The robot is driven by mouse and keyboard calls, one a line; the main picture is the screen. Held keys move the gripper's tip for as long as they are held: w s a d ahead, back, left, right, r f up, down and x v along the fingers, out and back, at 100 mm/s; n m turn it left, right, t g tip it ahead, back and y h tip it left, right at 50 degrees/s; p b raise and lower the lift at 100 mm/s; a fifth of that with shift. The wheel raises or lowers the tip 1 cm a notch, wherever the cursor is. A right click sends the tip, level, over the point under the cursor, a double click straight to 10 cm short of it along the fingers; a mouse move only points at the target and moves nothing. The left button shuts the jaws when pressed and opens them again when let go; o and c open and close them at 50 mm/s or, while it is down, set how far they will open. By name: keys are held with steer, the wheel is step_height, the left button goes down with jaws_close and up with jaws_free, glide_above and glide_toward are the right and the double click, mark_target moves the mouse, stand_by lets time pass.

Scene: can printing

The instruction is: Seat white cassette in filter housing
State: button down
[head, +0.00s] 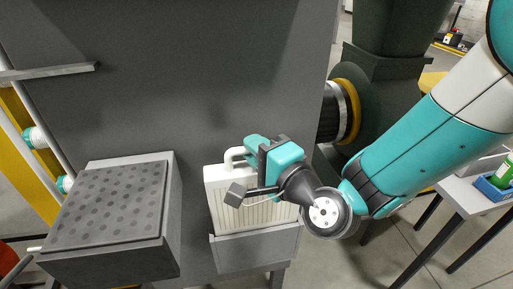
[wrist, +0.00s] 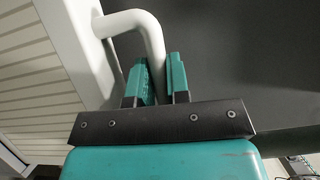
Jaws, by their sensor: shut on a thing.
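The white cassette (head: 222,214), with a ribbed face and a white bent-tube handle (head: 234,156), stands roughly upright at the lower middle of the head view. My gripper (head: 254,143) is shut on the handle at the cassette's top. In the wrist view the handle (wrist: 150,35) passes between my two teal fingers (wrist: 157,80), and the ribbed cassette (wrist: 30,85) fills the left side. The grey filter housing (head: 258,251) is an open-topped box on the machine's wall. The cassette's lower part is hidden behind the housing's front wall. Whether it touches the bottom cannot be seen.
A grey box with a dark, spotted top (head: 108,203) stands to the left of the housing. The large grey machine panel (head: 200,80) rises behind. A dark green duct with a yellow ring (head: 349,110) is at the right. A table with a blue bin (head: 492,188) stands far right.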

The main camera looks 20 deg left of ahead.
mark_target(262, 211)
steer(key=shift+f+b, duration=7.75)
steer(key=shift+f, duration=0.1)
steer(key=c, duration=1)
jaws_free()
